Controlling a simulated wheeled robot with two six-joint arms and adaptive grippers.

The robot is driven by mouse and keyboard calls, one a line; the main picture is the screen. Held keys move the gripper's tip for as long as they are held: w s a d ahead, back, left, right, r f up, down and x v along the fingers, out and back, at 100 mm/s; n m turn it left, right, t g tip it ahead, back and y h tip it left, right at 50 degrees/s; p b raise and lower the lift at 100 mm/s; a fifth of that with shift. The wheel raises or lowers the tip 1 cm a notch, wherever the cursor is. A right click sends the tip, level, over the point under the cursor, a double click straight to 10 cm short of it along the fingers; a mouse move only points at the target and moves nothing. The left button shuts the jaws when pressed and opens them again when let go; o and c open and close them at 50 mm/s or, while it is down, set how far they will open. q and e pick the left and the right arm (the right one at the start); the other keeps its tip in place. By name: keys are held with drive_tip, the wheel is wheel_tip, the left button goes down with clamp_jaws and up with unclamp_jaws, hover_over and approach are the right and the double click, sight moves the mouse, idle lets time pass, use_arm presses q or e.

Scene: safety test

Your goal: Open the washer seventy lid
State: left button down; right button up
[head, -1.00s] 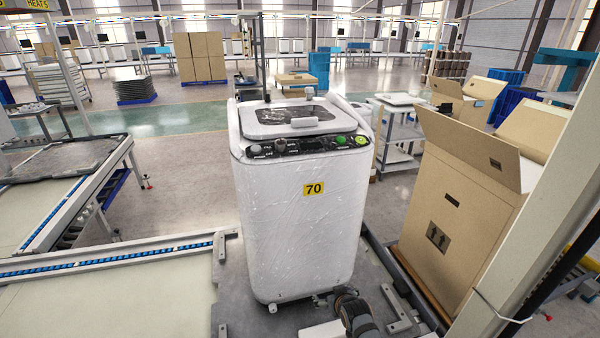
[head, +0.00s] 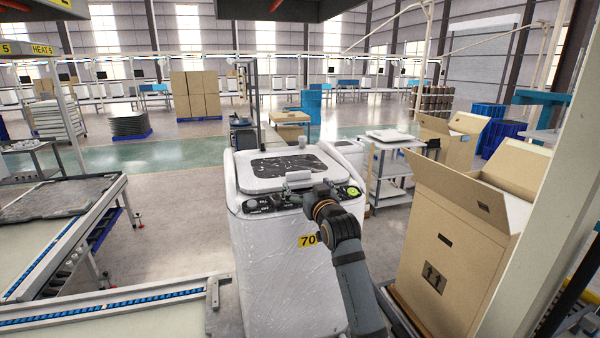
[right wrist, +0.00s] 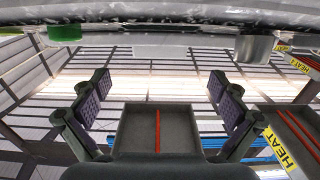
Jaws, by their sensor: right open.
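The washer (head: 270,270) is white, wrapped in clear film, with a yellow 70 label (head: 308,240). Its lid (head: 257,184) is shut, with a dark window and a light handle tab (head: 298,176) at the front edge. My right gripper (head: 299,194) is at the front of the control panel, just below the handle, and partly hides the panel. In the right wrist view the gripper (right wrist: 160,98) is open with nothing between its fingers. The washer's panel edge, a green button (right wrist: 65,33) and a grey knob (right wrist: 255,48) show above the fingers. My left gripper is out of view.
A tall open carton (head: 445,250) stands close on the right, beside a light post (head: 530,210). A metal cart (head: 388,175) is behind the washer to the right. A conveyor table (head: 60,245) lies to the left. Open floor (head: 180,215) lies between that table and the washer.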

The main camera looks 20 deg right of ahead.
sight(299, 175)
drive_tip(key=w+p, duration=0.2)
drive_tip(key=w, duration=0.4)
drive_tip(key=shift+w, duration=0.2)
drive_tip(key=c, duration=1.7)
drive_tip(key=r, duration=0.2)
drive_tip(key=w+r, duration=0.1)
drive_tip(key=r, duration=0.5)
drive_tip(key=shift+w, duration=0.25)
drive_tip(key=shift+w+d+r, duration=0.1)
drive_tip(key=shift+w+r, duration=0.7)
drive_tip(key=shift+r, duration=0.75)
drive_tip(key=shift+w+a+r, duration=0.1)
drive_tip(key=shift+w+r, duration=0.7)
drive_tip(key=shift+r, duration=0.8)
drive_tip(key=shift+w+d+r, duration=0.1)
drive_tip(key=shift+w+r, duration=0.7)
drive_tip(key=shift+r, duration=0.75)
